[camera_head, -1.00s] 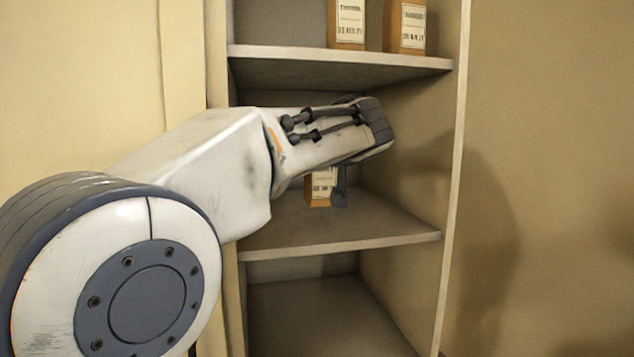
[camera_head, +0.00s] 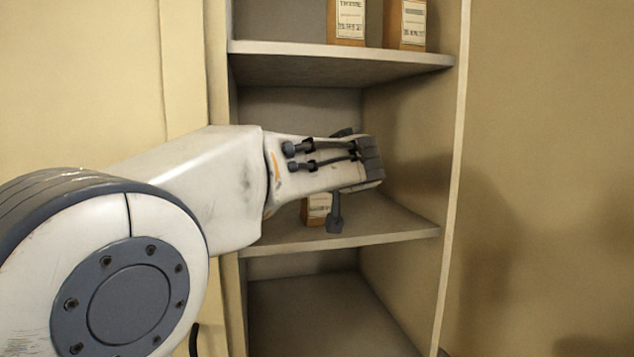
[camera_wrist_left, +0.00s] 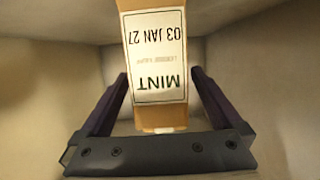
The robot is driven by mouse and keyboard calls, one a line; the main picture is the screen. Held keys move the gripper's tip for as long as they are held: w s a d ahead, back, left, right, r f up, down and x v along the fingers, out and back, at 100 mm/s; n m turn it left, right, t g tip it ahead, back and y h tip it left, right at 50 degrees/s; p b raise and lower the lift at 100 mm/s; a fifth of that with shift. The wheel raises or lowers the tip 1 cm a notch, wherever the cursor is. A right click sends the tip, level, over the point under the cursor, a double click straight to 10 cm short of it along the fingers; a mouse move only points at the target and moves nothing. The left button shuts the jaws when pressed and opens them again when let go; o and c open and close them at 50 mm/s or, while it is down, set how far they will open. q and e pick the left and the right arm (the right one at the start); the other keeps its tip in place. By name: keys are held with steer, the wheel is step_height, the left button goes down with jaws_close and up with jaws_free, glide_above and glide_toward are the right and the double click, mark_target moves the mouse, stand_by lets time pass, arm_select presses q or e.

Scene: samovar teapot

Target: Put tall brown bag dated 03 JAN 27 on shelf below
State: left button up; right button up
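The tall brown bag (camera_wrist_left: 156,60) has a white label reading MINT and 03 JAN 27, upside down in the left wrist view. In the head view its lower part (camera_head: 317,208) shows under my left gripper, upright on the middle shelf (camera_head: 385,225); its upper part is hidden behind my arm. My left gripper (camera_wrist_left: 159,76) has one finger on either side of the bag, with narrow gaps, so it looks open around it. One finger (camera_head: 335,212) shows at the bag's right in the head view. My right gripper is in neither view.
Two similar brown bags (camera_head: 347,22) (camera_head: 405,24) stand on the shelf above (camera_head: 290,65). The lower compartment (camera_head: 320,310) looks empty where visible. The cabinet's side wall (camera_head: 410,160) is to the right of my gripper. The middle shelf is bare to the right of the bag.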

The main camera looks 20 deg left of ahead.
arm_select(q)
steer(key=shift+r, duration=0.1)
steer(key=shift+r+p, duration=0.25)
steer(key=shift+p, duration=0.15)
steer(key=b+v, duration=0.4)
steer(key=v, duration=0.8)
steer(key=d+f+m+h, duration=0.1)
steer(key=f, duration=0.2)
steer(key=d+f+m+g, duration=0.1)
steer(key=f, duration=0.2)
steer(key=s+d+f+m+h, duration=0.1)
steer(key=f, duration=0.2)
steer(key=shift+s+d+f+m+g+h, duration=0.15)
steer(key=shift+d+f+m+g+h, duration=0.15)
steer(key=shift+d+f+m+g, duration=0.1)
steer(key=s+d+f+m+g+h, duration=0.2)
steer(key=s+f, duration=0.1)
steer(key=f, duration=0.4)
steer(key=s+d+f+m+g+h, duration=0.1)
steer(key=s+d+f+m+g, duration=0.15)
steer(key=f, duration=0.45)
steer(key=s+d+f+m+g+h, duration=0.1)
steer(key=s+d+f+m+g, duration=0.1)
steer(key=s+f, duration=0.6)
steer(key=s+d+f+m+g+h, duration=0.2)
steer(key=s+f+m+g, duration=0.2)
steer(key=s+f, duration=0.4)
steer(key=s, duration=0.4)
steer(key=shift+f+h, duration=0.3)
